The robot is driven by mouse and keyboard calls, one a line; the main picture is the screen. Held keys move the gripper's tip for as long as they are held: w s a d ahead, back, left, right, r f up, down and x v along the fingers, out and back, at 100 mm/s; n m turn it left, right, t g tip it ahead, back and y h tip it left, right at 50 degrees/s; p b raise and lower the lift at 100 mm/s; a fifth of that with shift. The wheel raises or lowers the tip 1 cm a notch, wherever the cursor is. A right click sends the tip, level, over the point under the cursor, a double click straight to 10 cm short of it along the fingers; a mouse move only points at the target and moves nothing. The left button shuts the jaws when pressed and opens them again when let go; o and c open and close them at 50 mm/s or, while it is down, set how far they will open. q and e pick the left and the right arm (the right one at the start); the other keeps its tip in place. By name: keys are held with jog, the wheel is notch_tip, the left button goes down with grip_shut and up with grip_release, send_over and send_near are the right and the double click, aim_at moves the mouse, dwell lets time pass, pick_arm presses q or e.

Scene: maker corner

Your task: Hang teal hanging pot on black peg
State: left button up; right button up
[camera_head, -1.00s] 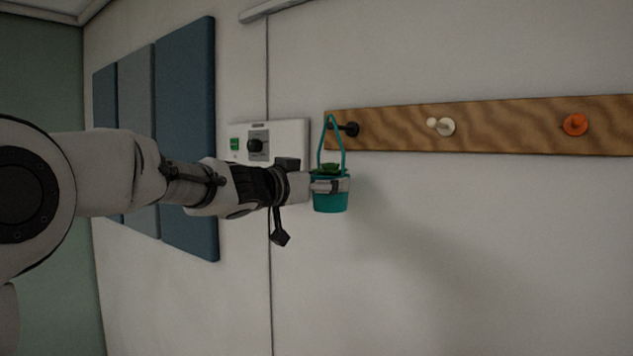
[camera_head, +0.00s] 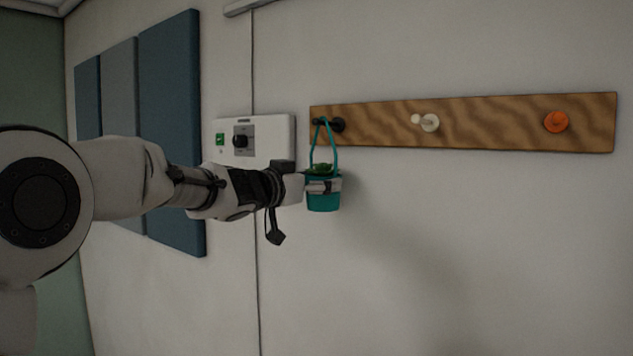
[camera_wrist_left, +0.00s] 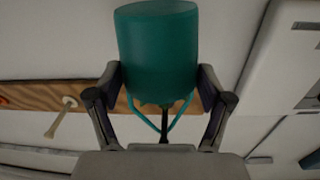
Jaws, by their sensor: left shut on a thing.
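The teal hanging pot (camera_head: 323,203), with a green plant in it, hangs upright just below the left end of the wooden rail. My left gripper (camera_head: 325,186) is shut on the pot's body; in the left wrist view the fingers press both sides of the pot (camera_wrist_left: 158,45). The pot's teal strap loop rises to the black peg (camera_head: 338,125). Whether the strap bears on the peg I cannot tell. My right gripper is out of view.
The wooden rail (camera_head: 480,123) also carries a cream peg (camera_head: 428,122) and an orange peg (camera_head: 556,122). A white wall panel (camera_head: 268,136) with a black knob (camera_head: 240,141) is left of the pot. Blue and grey wall panels (camera_head: 170,130) stand farther left. The wall below the rail is bare.

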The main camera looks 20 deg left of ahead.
pick_arm(q)
jog(key=shift+f, duration=0.35)
jog(key=o, duration=1.4)
jog(key=shift+a+r, duration=0.1)
